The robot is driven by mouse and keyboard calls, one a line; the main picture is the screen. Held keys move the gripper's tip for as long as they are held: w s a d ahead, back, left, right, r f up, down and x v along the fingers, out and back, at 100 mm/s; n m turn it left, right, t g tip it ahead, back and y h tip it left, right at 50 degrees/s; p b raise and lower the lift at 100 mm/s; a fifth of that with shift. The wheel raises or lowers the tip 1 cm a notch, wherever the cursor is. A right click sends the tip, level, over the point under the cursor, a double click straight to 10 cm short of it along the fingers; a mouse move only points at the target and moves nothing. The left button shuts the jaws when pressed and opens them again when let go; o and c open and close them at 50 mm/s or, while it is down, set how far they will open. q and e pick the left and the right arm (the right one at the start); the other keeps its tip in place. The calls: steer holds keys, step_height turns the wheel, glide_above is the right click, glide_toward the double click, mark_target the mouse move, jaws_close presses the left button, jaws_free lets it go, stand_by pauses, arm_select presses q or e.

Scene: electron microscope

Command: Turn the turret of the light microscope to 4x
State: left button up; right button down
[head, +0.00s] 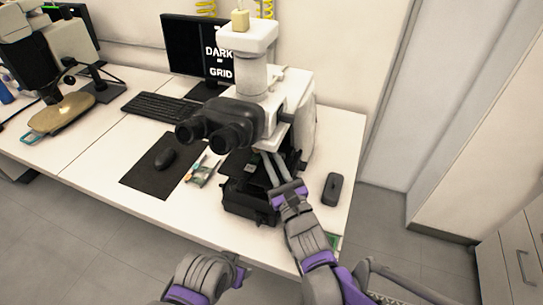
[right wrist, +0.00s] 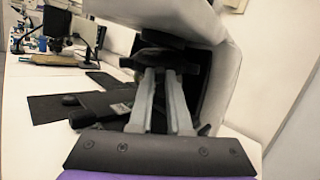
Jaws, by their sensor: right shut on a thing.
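The light microscope (head: 275,100) stands on the bench, with a white body and black twin eyepieces (head: 222,127). My right gripper (head: 270,158) reaches in under its head from the front right. In the right wrist view its two long grey fingers (right wrist: 162,72) run up to the dark turret (right wrist: 155,60) under the head and are shut on it. The turret's objectives and markings are too dark and too covered to read. The end of my left arm (head: 235,272) is low in the head view, off the bench; its fingers do not show clearly.
A monitor (head: 188,45) and keyboard (head: 158,104) stand behind to the left. A mouse (head: 166,158) lies on a black mat (head: 140,172). A small dark device (head: 332,189) lies right of the microscope. Another microscope (head: 60,50) stands far left.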

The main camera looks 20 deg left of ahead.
steer(key=shift+r, duration=0.1)
steer(key=c, duration=0.9)
jaws_free()
steer(key=shift+o, duration=0.2)
steer(key=v, duration=1)
steer(key=shift+s+d+b, duration=0.25)
steer(key=shift+b, duration=0.05)
